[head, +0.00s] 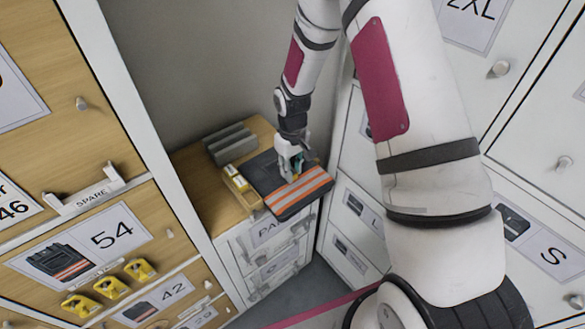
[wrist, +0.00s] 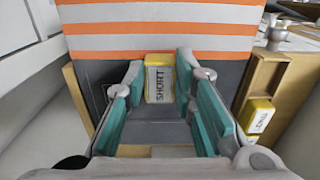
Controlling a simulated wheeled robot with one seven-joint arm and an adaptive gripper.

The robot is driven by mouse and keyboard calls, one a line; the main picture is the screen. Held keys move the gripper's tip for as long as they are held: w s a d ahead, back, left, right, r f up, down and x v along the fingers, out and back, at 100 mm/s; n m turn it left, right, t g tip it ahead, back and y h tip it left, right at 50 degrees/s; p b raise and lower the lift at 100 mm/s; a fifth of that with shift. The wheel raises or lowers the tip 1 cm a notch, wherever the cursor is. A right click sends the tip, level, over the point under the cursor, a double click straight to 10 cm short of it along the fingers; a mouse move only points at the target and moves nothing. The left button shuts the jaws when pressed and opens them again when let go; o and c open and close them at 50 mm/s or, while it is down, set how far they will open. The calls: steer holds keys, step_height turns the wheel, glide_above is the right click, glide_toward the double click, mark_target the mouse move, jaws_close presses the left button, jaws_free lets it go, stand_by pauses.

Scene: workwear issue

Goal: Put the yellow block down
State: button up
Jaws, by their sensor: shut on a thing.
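The yellow block (wrist: 160,78), with a white face marked SHORT, is between the teal pads of my gripper (wrist: 160,72) in the wrist view. My gripper (head: 291,165) is shut on it, above a dark folded garment with orange and grey stripes (head: 301,189). The garment's stripes (wrist: 160,28) lie just beyond the block in the wrist view. I cannot tell whether the block touches the garment. In the head view the fingers largely hide the block.
A wooden holder (wrist: 268,72) with another yellow block (wrist: 258,115) stands beside the garment. A grey ridged object (head: 231,144) sits at the back of the wooden top (head: 196,178). Drawer fronts stand close on both sides. Several yellow pieces (head: 110,287) are on the left drawers.

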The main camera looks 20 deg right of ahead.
steer(key=o, duration=1)
steer(key=shift+f, duration=0.1)
steer(key=shift+o, duration=0.2)
steer(key=s+r+t+b, duration=0.1)
steer(key=s+r, duration=0.1)
steer(key=r, duration=0.9)
steer(key=s+r, duration=0.2)
steer(key=r, duration=0.9)
steer(key=s+r+m+t, duration=0.1)
steer(key=s+r+t, duration=0.1)
steer(key=s+r, duration=0.4)
steer(key=s+r+m+t, duration=0.2)
steer(key=s+r, duration=0.5)
steer(key=s, duration=0.9)
steer(key=shift+a+m, duration=0.3)
steer(key=shift+a, duration=0.05)
steer(key=shift+w, duration=0.1)
